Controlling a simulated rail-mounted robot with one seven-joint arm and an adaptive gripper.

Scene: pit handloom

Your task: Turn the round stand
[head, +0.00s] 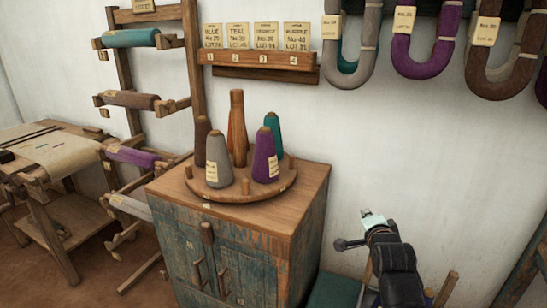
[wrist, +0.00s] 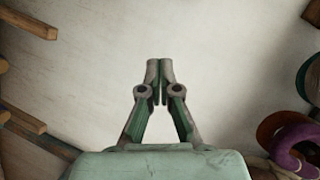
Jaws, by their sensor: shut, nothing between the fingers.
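The round stand (head: 226,193) is a wooden disc on top of a cabinet, in the middle of the head view. It carries a grey cone (head: 218,165) at front left, a purple cone (head: 265,158) at front right, a teal cone (head: 273,131) at back right and a dark brown cone (head: 202,137) at back left. A tall wooden post (head: 238,125) rises near its middle, and short pegs stand near the rim. My gripper is shut and empty in the wrist view (wrist: 159,68), facing the pale wall. In the head view its mint body (head: 373,219) is right of the cabinet, apart from the stand.
The worn blue cabinet (head: 240,262) stands against the wall. A label rack (head: 262,67) hangs above the stand, and yarn hanks (head: 425,62) hang at upper right. A spool rack (head: 130,100) and a loom table (head: 50,155) are at left. Bare wall lies between the stand and my arm.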

